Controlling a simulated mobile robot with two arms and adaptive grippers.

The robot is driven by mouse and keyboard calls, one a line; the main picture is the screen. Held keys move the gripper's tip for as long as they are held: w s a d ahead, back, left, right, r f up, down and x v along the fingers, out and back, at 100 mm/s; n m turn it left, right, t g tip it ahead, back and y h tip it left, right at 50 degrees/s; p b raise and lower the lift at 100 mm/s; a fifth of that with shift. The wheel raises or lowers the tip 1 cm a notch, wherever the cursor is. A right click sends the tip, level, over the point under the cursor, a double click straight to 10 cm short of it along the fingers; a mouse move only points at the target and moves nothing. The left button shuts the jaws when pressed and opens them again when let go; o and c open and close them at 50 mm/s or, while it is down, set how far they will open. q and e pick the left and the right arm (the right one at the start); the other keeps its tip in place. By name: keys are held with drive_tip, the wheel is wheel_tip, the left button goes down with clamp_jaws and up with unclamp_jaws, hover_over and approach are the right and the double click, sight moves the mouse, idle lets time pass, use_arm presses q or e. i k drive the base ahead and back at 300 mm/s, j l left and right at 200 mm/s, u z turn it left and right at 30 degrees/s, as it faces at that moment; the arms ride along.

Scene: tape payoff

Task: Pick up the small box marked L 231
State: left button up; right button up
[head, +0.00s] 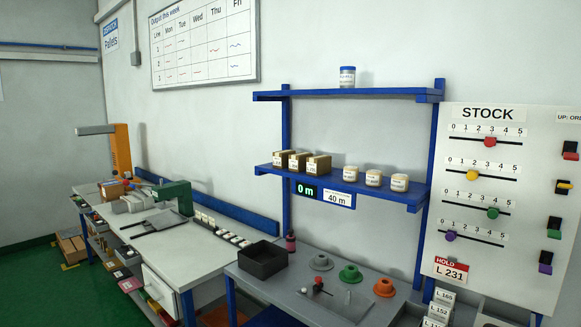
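Three small brown boxes with white labels stand in a row at the left of the blue middle shelf (345,184): a left box (282,159), a middle box (298,161) and a right box (318,166). Their labels are too small to read. White boxes at the lower right carry L 165 (444,297) and L 152 (438,311), with another partly cut off below. The text L 231 shows on a red and white HOLD sign (451,270) on the stock board; I cannot make out a box with that mark. Neither gripper is in view.
Three white jars (374,178) stand right of the brown boxes. The grey bench below holds a black bin (262,260), a green cone (350,273) and an orange cone (384,287). The stock board (500,215) has coloured sliders. Green floor (60,290) is clear at left.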

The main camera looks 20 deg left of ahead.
sight(321, 165)
drive_tip(key=j, duration=0.45)
drive_tip(key=i+j+u, duration=0.1)
drive_tip(key=j, duration=0.3)
drive_tip(key=i+j, duration=0.15)
drive_tip(key=j, duration=0.7)
drive_tip(key=i+j+u, duration=0.1)
drive_tip(key=j, duration=0.3)
drive_tip(key=i+j, duration=0.15)
drive_tip(key=j, duration=0.25)
drive_tip(key=i+j, duration=0.1)
drive_tip(key=j, duration=0.35)
drive_tip(key=u, duration=0.05)
